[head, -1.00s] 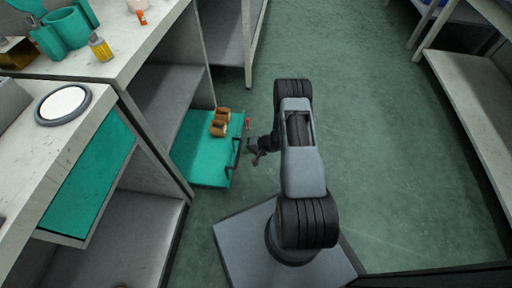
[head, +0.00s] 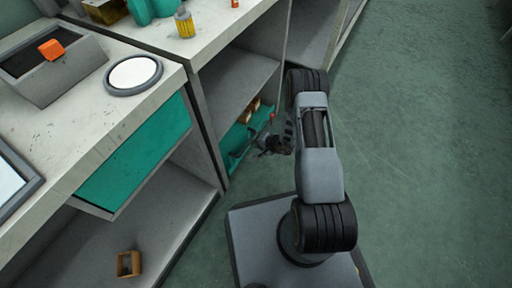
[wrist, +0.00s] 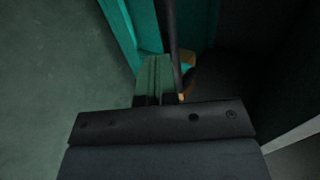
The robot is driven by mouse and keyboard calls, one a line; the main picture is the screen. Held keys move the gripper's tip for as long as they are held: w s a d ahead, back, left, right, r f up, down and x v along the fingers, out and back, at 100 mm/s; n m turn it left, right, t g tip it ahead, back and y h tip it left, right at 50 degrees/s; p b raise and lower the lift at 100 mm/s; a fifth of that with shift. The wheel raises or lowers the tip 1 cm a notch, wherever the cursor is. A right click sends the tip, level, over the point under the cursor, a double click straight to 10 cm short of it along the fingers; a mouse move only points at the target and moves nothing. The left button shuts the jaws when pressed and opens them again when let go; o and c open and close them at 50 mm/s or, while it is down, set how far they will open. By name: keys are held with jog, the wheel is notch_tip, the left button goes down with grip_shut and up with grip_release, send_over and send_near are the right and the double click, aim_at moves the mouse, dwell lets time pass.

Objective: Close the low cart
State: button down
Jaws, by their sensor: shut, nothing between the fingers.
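The low cart (head: 236,140) is a teal tray at the bottom of the shelf unit, left of my arm in the head view. Most of it lies inside the bay, and its front edge is near the bay opening. Its dark handle bar shows in the wrist view (wrist: 171,30) beside teal surfaces of the cart (wrist: 145,28). My gripper (head: 264,146) is shut and empty, at the cart's front by the handle; I cannot tell whether it touches. Its fingers also show in the wrist view (wrist: 153,66).
Brown pieces (head: 252,105) sit on the cart. A teal drawer (head: 135,160) stands under the left counter, with a brown block (head: 128,264) on the shelf below. A round grey-rimmed disc (head: 134,75) lies on the counter. The green floor (head: 420,150) to the right is clear.

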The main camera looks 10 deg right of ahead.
jog(key=shift+w+a+r, duration=0.1)
jog(key=shift+w+a, duration=0.05)
jog(key=shift+w, duration=0.2)
